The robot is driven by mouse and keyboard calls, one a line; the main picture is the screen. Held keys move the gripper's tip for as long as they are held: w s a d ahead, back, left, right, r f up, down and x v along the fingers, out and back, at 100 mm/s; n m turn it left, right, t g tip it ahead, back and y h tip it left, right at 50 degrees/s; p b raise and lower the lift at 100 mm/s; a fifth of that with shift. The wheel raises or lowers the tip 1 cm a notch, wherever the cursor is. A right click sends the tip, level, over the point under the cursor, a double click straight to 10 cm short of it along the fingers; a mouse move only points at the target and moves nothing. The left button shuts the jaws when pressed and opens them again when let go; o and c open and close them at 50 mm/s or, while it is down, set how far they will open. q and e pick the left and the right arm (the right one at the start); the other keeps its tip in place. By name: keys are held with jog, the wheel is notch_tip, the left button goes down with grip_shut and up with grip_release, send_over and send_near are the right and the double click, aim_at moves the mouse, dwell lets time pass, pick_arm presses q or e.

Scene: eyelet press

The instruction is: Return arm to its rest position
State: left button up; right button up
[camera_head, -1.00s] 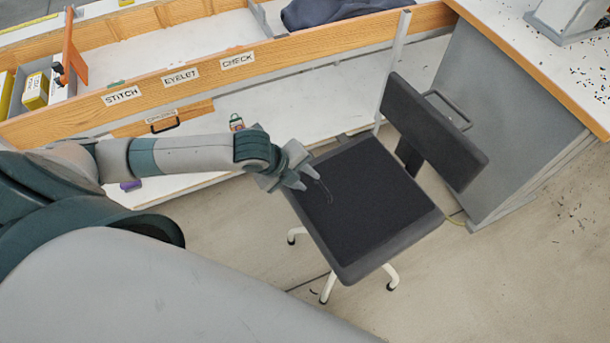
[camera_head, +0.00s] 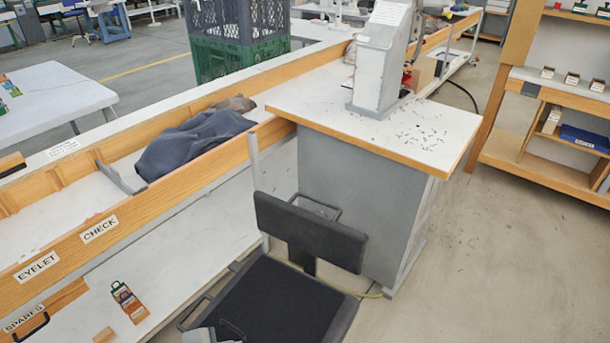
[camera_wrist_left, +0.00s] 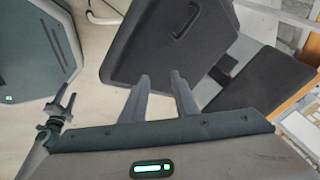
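My left gripper (camera_wrist_left: 160,82) shows in the left wrist view, its two grey fingers apart with nothing between them. It is in front of the black chair seat (camera_wrist_left: 155,50); the gap between them cannot be judged. In the head view only a small grey part, likely of this gripper, shows at the bottom edge over the chair seat (camera_head: 285,300). The rest of my left arm is out of the head view. A small dark forked part stands at the left of the wrist view; I cannot tell whether it is my right gripper.
The chair's backrest (camera_head: 310,232) stands against a grey press table (camera_head: 430,148) with the press (camera_head: 380,60) on it. A wooden-edged bench (camera_head: 150,205) with EYELET and CHECK labels runs along the left, holding dark cloth (camera_head: 190,140). Floor at right (camera_head: 500,260) is clear.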

pick_arm(q)
jog(key=s+a+f+n+g+y, duration=0.1)
jog(key=s+a+f+n+y, duration=0.15)
jog(key=s+n, duration=0.5)
jog(key=s+a+f+n+g+y, duration=0.1)
jog(key=s+a+n, duration=0.3)
jog(key=s+n, duration=0.3)
notch_tip(320, 180, down, 23)
jog(key=w+d+m, duration=0.1)
jog(key=w+d, duration=0.1)
jog(key=s+f, duration=0.5)
jog(key=f, duration=0.4)
jog(key=s+a+f+h, duration=0.1)
jog(key=s+f, duration=0.5)
jog(key=f, duration=0.3)
jog(key=shift+f, duration=0.3)
pick_arm(e)
jog(key=shift+w+r, duration=0.15)
jog(key=shift+w, duration=0.65)
pick_arm(q)
jog(key=shift+m, duration=0.25)
